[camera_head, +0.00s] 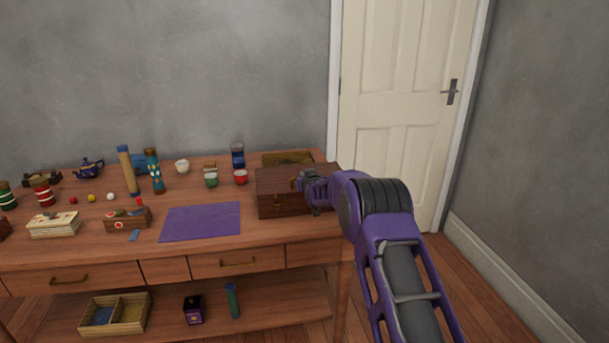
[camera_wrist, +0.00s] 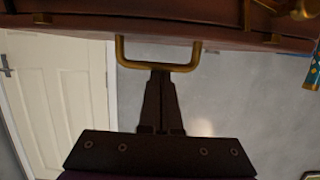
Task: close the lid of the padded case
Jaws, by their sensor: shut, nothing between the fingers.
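The padded case is a dark brown box (camera_head: 280,204) at the right end of the table in the head view. Its lid looks down over the box, but I cannot tell if it is fully shut. In the wrist view the brown edge of the case (camera_wrist: 80,35) crosses the top, with a brass handle (camera_wrist: 130,62) projecting from it. My gripper (camera_wrist: 161,74) is shut and empty, its tips at the handle's outer bar; contact is unclear. In the head view my gripper (camera_head: 301,181) is at the case's right front, and my arm hides the right end.
A purple mat (camera_head: 201,222) lies left of the case on the wooden table (camera_head: 185,253). A red cup (camera_head: 240,177), a blue-topped jar (camera_head: 238,156) and other small items stand behind and left. The white door (camera_head: 400,110) and grey wall are behind.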

